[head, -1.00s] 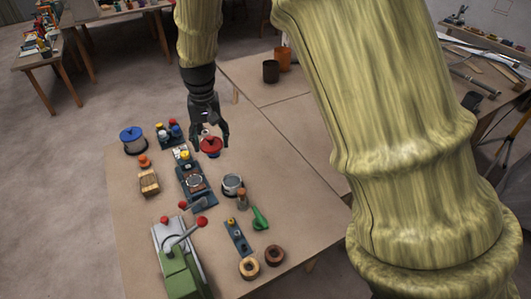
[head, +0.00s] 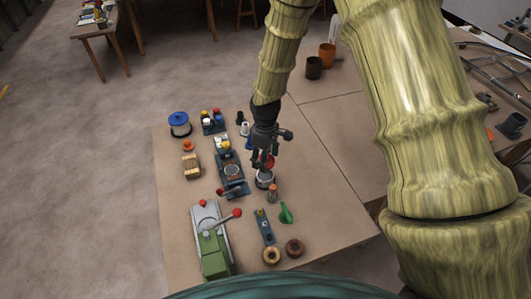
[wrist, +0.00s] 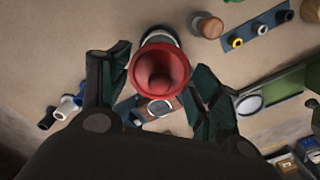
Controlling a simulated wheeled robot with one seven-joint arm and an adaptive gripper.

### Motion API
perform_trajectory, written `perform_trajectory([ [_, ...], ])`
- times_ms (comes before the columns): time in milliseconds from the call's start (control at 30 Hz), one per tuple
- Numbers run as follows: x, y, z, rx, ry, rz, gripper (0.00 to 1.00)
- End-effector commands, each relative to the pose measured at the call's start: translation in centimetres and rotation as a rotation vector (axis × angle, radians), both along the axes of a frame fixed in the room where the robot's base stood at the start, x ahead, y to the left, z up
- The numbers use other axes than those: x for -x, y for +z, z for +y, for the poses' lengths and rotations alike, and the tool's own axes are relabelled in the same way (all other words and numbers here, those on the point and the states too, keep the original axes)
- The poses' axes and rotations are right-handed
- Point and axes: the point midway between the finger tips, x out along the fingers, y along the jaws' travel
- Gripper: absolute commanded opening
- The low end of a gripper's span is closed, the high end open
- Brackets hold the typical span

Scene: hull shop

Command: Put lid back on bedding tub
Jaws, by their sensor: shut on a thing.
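The red lid (head: 269,162) is held in my gripper (head: 263,160). In the wrist view the lid (wrist: 161,68) sits between the two fingers of my gripper (wrist: 160,85), its knob facing the camera. The tub, a small grey metal pot (head: 265,181), stands on the workbench just under the lid. In the wrist view only part of the tub's pale rim (wrist: 158,34) shows behind the lid. The lid looks to be just above or at the tub; I cannot tell whether they touch. Most of the tub's mouth is hidden.
A small brown-topped jar (head: 272,192) and a green tool (head: 286,213) stand close in front of the tub. A dark blue fixture (head: 231,183) lies to its left. A green machine with red-knobbed levers (head: 214,247) stands nearer. The bench (head: 330,212) is clear to the right.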

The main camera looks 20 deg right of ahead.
Motion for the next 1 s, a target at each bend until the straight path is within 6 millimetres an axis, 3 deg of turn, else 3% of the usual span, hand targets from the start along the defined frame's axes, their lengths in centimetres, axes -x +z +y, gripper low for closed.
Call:
perform_trajectory([
  [1000,0.0,-6.2,0.0,0.0,-0.003,0.0,0.47],
])
